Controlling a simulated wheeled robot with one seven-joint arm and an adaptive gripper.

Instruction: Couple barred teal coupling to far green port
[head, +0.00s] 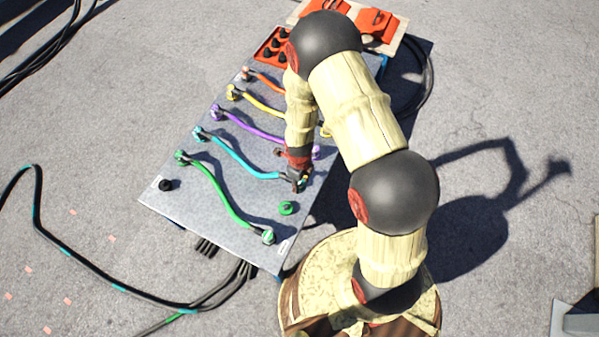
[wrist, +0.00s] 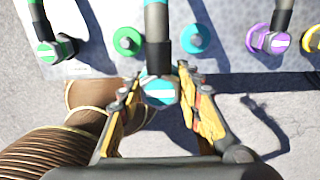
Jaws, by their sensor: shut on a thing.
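My gripper (head: 296,178) is over the near right edge of the grey panel. In the wrist view my gripper (wrist: 158,82) is shut on the teal coupling (wrist: 160,94), which has a white bar on its face. The teal cable (wrist: 158,30) runs away from it across the panel. The coupling appears clear of the ports. An uncovered green port (wrist: 128,41) lies to its upper left, and it also shows in the head view (head: 287,208). An uncovered teal port (wrist: 195,39) lies to its upper right. In the head view my gripper mostly hides the coupling.
A green coupling (wrist: 48,48) and a purple coupling (wrist: 270,41) stand on either side along the panel edge. Green (head: 224,195), purple (head: 250,128), yellow and orange cables cross the panel (head: 230,250). A black cap (head: 165,185) sits at the left. Orange gear lies at the back.

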